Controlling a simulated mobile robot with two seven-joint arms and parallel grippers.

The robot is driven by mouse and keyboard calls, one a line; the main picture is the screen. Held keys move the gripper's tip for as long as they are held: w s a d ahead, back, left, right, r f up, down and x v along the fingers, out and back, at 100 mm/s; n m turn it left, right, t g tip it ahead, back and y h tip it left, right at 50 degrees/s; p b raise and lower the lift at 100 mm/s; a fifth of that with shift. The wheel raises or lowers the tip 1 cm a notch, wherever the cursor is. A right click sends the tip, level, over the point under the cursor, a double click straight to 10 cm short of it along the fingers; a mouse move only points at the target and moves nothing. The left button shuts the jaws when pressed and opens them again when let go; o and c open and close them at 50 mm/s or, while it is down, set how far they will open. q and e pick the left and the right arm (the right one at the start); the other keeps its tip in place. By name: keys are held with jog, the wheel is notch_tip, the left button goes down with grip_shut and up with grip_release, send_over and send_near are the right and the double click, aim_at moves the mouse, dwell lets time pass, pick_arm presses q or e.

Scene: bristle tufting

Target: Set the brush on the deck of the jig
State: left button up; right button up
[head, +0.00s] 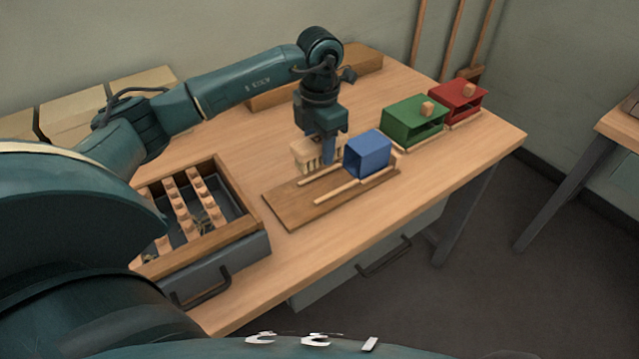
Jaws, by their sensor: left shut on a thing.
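The brush (303,153), a pale wooden block with a row of pale teeth-like parts below it, is at the jaws of my left gripper (328,150), which is shut on it. The brush is over the back edge of the jig (290,208); I cannot tell whether it touches it. The jig is a brown board with two light wooden rails on it, and a blue open-sided box (369,150) stands at its right end. The gripper hides part of the brush and of the jig's back edge. My right gripper is not in view.
A wooden-rimmed drawer tray (252,225) with peg-studded strips is at left. A green box (405,125) and a red box (462,100), each with a small wooden block, stand at back right. Cartons and a wooden beam line the wall. The table front is clear.

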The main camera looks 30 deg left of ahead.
aim_at(320, 139)
pick_arm(q)
notch_tip(320, 139, down, 4)
jog(key=shift+f, duration=2.15)
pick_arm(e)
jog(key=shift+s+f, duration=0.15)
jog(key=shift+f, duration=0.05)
pick_arm(q)
jog(key=shift+f, duration=0.1)
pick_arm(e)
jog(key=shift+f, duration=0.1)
pick_arm(q)
jog(key=o, duration=0.5)
jog(key=shift+f, duration=0.1)
jog(key=o, duration=0.4)
jog(key=shift+o, duration=0.2)
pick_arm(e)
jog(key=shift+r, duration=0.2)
pick_arm(q)
jog(key=shift+r, duration=0.35)
notch_tip(320, 139, up, 12)
jog(key=shift+f, duration=0.15)
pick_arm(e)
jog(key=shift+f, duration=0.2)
